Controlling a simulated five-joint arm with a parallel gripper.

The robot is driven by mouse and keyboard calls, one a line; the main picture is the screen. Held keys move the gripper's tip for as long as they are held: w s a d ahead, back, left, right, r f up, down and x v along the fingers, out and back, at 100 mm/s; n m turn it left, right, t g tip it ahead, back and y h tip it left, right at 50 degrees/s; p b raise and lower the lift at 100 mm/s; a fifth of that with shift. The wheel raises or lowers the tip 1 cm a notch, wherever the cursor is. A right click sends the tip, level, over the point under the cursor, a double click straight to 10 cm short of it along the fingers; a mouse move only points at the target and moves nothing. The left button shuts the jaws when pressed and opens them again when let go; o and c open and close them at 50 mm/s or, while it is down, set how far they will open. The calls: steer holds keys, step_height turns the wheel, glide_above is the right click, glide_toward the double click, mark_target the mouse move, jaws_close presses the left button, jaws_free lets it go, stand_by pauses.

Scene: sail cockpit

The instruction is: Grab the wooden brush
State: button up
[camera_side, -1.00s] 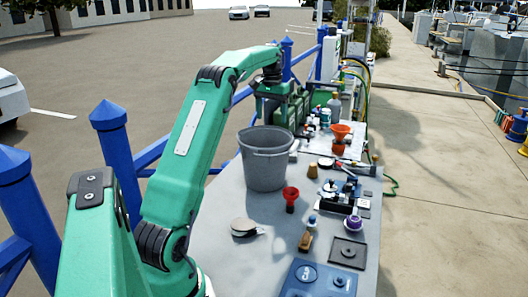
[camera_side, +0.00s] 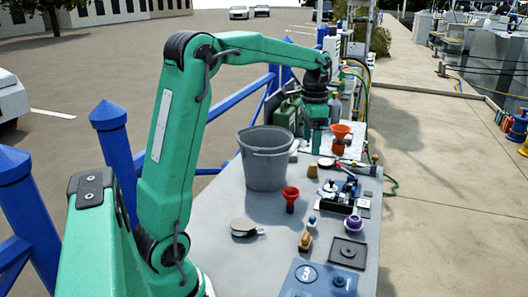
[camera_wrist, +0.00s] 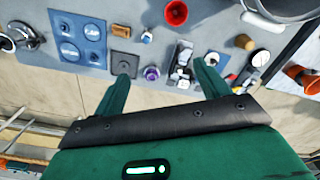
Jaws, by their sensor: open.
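The wooden brush (camera_side: 305,241) looks like a small brown block lying on the grey table, near the blue plate at the front. In the wrist view it seems to be the small brown piece (camera_wrist: 121,30) at upper left, beyond the left fingertip. My gripper (camera_side: 314,145) hangs over the far part of the table, well behind and above the brush. In the wrist view my gripper (camera_wrist: 165,72) has its two green fingers wide apart with nothing held between them.
A small white-and-blue bottle (camera_side: 312,221) stands just behind the brush. A round pale object (camera_side: 243,228) lies left.

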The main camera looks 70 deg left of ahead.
steer(key=s+d+f+m, duration=0.2)
steer(key=s+d+m, duration=0.4)
steer(key=d, duration=0.4)
glide_above(306, 235)
steer(key=shift+n, duration=0.3)
step_height(306, 235, down, 14)
steer(key=shift+s+d+f, duration=0.1)
steer(key=shift+f, duration=1.65)
steer(key=shift+f, duration=0.1)
steer(key=shift+f, duration=2.5)
steer(key=shift+c, duration=0.4)
steer(key=c, duration=1)
